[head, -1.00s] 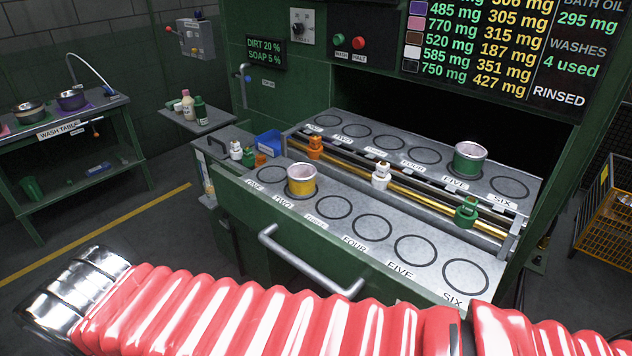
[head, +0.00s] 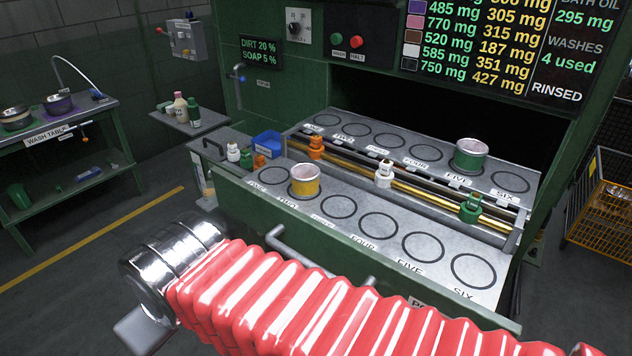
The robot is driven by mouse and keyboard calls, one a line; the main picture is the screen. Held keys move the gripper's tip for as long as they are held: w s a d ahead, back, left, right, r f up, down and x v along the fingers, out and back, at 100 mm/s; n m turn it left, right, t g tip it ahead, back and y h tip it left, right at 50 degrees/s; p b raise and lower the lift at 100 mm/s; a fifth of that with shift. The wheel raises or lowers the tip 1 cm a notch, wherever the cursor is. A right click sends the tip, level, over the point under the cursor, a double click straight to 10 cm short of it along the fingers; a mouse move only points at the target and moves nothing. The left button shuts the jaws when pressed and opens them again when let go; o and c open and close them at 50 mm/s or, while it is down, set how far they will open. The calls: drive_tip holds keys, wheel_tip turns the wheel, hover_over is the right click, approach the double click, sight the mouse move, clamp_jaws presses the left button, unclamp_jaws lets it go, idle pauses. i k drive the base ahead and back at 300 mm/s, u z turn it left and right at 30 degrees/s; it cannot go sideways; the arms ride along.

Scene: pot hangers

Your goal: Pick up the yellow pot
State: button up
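The yellow pot (head: 305,180) stands upright in the front row of the pull-out drawer, on the circle marked TWO. It is a small round pot with a pale inside. My arm, in a red ribbed sleeve with a chrome cuff, crosses the bottom of the head view. Part of what may be my gripper (head: 143,330) shows as a grey piece below the cuff, at lower left. It is apart from the pot, in front of the drawer. Its fingers are hidden, so I cannot tell its opening.
The drawer (head: 390,232) has a grey handle in front. A green pot (head: 470,155) stands on back-row FIVE. Orange, white and green hangers sit on the brass rails (head: 410,190). A wash table (head: 60,128) and a side shelf (head: 205,122) stand left. An orange cart (head: 600,215) stands right.

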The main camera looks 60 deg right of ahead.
sight(305, 176)
drive_tip(key=u, duration=0.05)
drive_tip(key=i, duration=1)
drive_tip(key=z, duration=0.05)
